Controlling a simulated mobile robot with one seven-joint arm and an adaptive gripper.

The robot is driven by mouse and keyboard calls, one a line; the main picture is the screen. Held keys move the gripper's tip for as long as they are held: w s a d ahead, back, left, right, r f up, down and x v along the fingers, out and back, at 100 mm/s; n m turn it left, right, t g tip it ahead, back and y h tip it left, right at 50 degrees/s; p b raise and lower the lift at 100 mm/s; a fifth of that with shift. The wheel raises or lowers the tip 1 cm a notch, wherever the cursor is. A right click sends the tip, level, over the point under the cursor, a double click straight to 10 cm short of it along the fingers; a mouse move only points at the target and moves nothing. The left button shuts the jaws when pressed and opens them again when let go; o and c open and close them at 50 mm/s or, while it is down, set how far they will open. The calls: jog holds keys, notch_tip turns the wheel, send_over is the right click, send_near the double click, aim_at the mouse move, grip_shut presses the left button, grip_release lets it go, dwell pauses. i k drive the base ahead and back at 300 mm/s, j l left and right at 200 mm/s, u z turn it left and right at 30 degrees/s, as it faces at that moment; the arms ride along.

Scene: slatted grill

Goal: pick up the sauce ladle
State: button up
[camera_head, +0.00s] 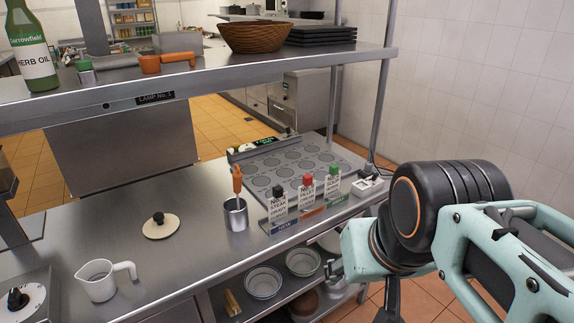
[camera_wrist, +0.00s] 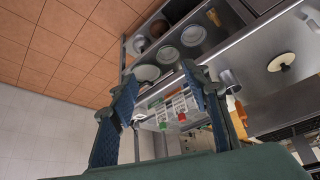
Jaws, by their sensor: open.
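An orange-handled utensil (camera_head: 237,179), which looks like the sauce ladle, stands upright in a steel cup (camera_head: 236,215) on the counter. Its lower end is hidden inside the cup. In the wrist view the steel cup (camera_wrist: 229,78) and the orange handle (camera_wrist: 240,111) show just right of the right finger. My gripper (camera_wrist: 158,76) is open with nothing between its fingers. It is apart from the cup, off to the right of it in the head view, beyond the front edge of the counter.
Several labelled sauce bottles (camera_head: 306,190) stand in a rack right of the cup. A round lid (camera_head: 161,226) and a white jug (camera_head: 103,281) lie to the left. Bowls (camera_head: 263,282) sit below.

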aim_at(237, 176)
jog(key=u, duration=1.65)
jog(key=z, duration=1.05)
jog(key=i+j+z, duration=0.1)
jog(key=i+j, duration=0.2)
jog(key=i+j+z, duration=0.1)
jog(key=i+j, duration=0.15)
jog(key=j, duration=0.2)
jog(key=i+j, duration=0.25)
jog(key=j, duration=0.15)
jog(key=z, duration=0.05)
